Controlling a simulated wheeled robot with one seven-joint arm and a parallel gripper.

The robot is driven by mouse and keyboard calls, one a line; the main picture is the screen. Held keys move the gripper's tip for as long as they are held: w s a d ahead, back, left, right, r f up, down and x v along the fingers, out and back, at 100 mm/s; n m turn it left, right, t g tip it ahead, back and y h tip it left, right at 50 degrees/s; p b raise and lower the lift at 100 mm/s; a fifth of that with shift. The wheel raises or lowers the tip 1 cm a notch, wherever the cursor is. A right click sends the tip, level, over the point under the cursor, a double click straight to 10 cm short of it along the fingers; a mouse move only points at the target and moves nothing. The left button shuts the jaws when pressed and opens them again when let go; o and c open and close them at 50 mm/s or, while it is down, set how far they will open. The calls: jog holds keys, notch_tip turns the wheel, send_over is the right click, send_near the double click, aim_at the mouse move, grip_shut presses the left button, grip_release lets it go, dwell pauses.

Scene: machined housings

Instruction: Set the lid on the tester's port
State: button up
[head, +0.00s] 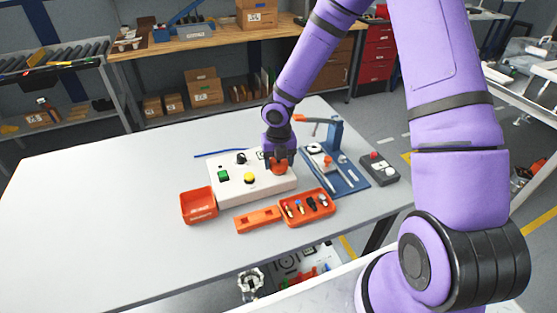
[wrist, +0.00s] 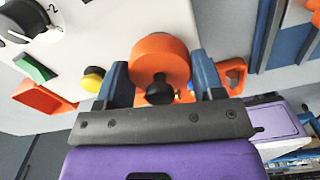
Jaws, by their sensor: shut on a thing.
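The lid (wrist: 160,58) is an orange disc with a black knob, held between the two blue fingers of my gripper (wrist: 160,82) in the wrist view. In the head view, my gripper (head: 278,160) is over the right part of the tester (head: 225,188), a white box with a green switch, a yellow button and a black dial. The orange lid (head: 279,167) shows under the fingers there, at or just above the tester's top. The port is hidden, and I cannot tell whether the lid touches it.
An orange tray (head: 306,207) with several small parts lies in front. A blue fixture (head: 340,177) and a grey button box (head: 379,168) stand to the right. The table's left side (head: 90,210) is clear.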

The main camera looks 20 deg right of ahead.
jog(key=shift+f, duration=0.9)
dwell(1.9)
jog(key=o, duration=1.1)
jog(key=shift+o, duration=0.2)
jog(key=shift+r, duration=0.1)
jog(key=shift+r, duration=3.95)
